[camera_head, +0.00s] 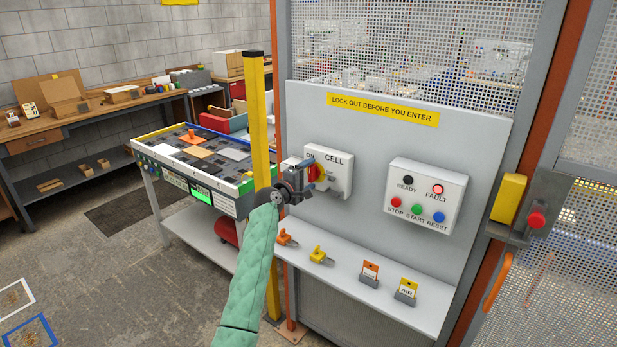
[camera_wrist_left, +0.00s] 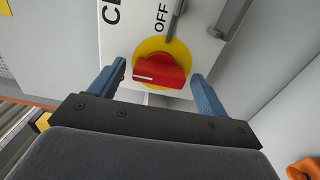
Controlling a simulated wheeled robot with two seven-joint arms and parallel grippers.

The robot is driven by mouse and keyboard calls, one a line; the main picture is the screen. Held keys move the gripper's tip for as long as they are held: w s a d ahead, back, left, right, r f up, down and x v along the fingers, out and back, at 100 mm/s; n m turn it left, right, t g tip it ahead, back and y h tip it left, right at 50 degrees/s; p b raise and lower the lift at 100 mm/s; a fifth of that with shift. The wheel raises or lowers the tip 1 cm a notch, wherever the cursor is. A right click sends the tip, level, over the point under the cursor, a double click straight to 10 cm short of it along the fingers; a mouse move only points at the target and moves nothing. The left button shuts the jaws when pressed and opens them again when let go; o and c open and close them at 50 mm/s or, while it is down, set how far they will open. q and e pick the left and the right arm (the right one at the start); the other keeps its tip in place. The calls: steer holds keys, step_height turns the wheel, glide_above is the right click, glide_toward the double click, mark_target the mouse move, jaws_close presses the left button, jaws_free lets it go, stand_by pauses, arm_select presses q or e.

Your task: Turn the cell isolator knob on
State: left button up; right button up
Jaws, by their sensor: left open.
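The red isolator knob (camera_head: 313,172) sits on a yellow disc on the white CELL box (camera_head: 341,177), partly hidden by my left gripper. In the left wrist view the knob (camera_wrist_left: 160,70) lies crosswise, with its white mark toward the left end. The OFF label is above it in that view, and the mark does not point at it. My left gripper (camera_wrist_left: 158,72) is open, with one blue finger on each side of the knob. A gap shows on both sides; contact cannot be made out. In the head view the left gripper (camera_head: 316,176) is at the box. My right gripper is not in view.
A button box (camera_head: 427,196) with a lit red FAULT lamp is right of the knob. A shelf (camera_head: 400,303) below holds padlocks and tags.

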arm_select(q)
steer(key=shift+s+a, duration=0.1)
steer(key=shift+s, duration=0.1)
steer(key=b+v, duration=0.3)
steer(key=v, duration=0.4)
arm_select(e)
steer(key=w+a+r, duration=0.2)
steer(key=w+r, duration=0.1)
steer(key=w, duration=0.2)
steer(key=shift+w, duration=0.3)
arm_select(q)
steer(key=shift+s+a, duration=0.1)
steer(key=shift+a, duration=0.05)
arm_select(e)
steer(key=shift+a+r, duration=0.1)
